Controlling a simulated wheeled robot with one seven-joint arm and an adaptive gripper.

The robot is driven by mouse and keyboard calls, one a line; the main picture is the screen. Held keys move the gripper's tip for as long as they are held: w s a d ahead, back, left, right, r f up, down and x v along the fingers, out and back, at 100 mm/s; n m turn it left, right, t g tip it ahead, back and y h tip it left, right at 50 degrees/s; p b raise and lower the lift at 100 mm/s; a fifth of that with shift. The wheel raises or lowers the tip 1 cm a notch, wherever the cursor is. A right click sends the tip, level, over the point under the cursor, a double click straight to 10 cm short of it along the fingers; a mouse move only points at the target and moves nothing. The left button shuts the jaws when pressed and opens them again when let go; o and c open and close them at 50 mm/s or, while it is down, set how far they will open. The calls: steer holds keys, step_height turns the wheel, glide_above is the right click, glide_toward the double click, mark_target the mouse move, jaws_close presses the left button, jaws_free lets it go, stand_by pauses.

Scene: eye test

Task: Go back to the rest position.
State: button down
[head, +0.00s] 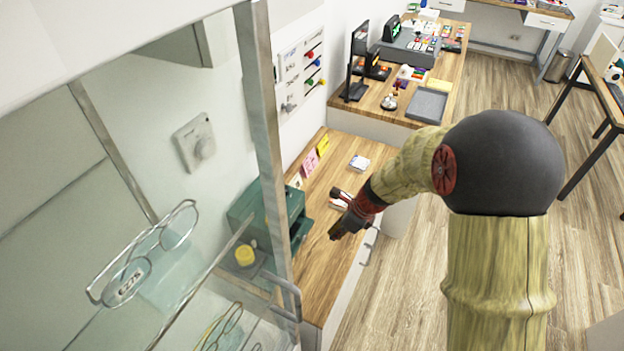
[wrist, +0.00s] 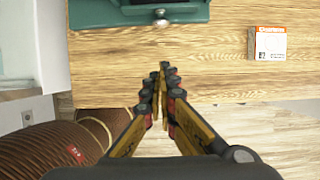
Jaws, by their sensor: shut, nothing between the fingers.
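My gripper (head: 336,232) hangs above the wooden counter (head: 325,262) in the head view, at the end of my bent arm. It is beside the green cabinet (head: 252,203), to its right and apart from it. In the wrist view the fingers of my gripper (wrist: 162,78) come together with nothing between them. They point over the wooden surface (wrist: 200,60), towards the green body with a silver knob (wrist: 160,17) at the top edge. No marker of a rest position shows.
A small orange and white box (wrist: 267,43) lies at the upper right of the wrist view. Brown ribbed cylinders (wrist: 60,150) are at lower left. A glass case with spectacles (head: 130,270) fills the head view's left. A grey tray (head: 427,105) lies farther back. Floor (head: 400,262) is open beside the counter.

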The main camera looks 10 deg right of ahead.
steer(key=s+r+n+g, duration=0.2)
steer(key=s+r+n, duration=0.5)
steer(key=s+n, duration=0.7)
steer(key=s+r+n+t+h, duration=0.1)
steer(key=s+r+n, duration=0.3)
steer(key=r, duration=0.6)
steer(key=s+r+n+t+h, duration=0.2)
steer(key=s+r+n, duration=0.3)
steer(key=r, duration=0.5)
steer(key=n+t, duration=0.1)
steer(key=n, duration=0.1)
steer(key=shift+d+n+t, duration=0.2)
steer(key=shift+n+t, duration=0.1)
steer(key=shift+t, duration=0.1)
